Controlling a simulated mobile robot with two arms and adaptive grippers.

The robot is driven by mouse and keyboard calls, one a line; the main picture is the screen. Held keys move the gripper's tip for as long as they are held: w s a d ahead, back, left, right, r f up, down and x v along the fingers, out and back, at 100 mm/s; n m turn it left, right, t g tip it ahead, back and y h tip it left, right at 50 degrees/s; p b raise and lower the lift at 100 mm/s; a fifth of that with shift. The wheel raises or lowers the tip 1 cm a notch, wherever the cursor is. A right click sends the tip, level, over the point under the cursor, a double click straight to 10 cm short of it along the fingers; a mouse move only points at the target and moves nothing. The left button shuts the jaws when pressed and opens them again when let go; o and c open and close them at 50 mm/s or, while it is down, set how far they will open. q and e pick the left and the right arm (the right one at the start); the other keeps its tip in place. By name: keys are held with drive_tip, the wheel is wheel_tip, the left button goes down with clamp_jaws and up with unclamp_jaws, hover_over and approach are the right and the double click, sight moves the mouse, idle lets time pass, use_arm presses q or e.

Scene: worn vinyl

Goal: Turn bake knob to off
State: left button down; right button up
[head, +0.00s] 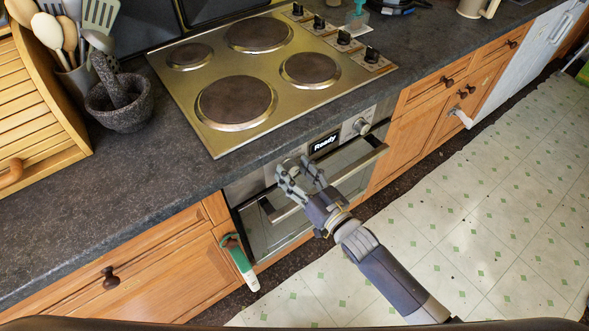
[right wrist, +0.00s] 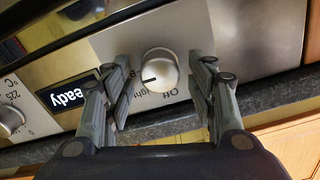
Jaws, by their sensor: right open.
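The bake knob (right wrist: 159,72) is a round silver knob on the oven's metal control panel, seen upside down in the right wrist view. Its dark mark points to the lower left in the picture, away from the "Off" label (right wrist: 174,88) and on the side of the "Light" label. In the head view my right gripper (head: 300,172) is at the oven front and hides this knob. My left gripper is not in view.
The "Ready" display (head: 324,143) and a second knob (head: 361,127) are on the same panel. The oven handle (head: 350,172) runs below. The worktop (head: 130,172) overhangs above, with the hob (head: 285,100). The floor (head: 430,230) in front is clear.

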drive_tip(key=shift+w+a, duration=0.2)
drive_tip(key=shift+w, duration=0.05)
drive_tip(key=c, duration=1)
drive_tip(key=shift+c, duration=0.2)
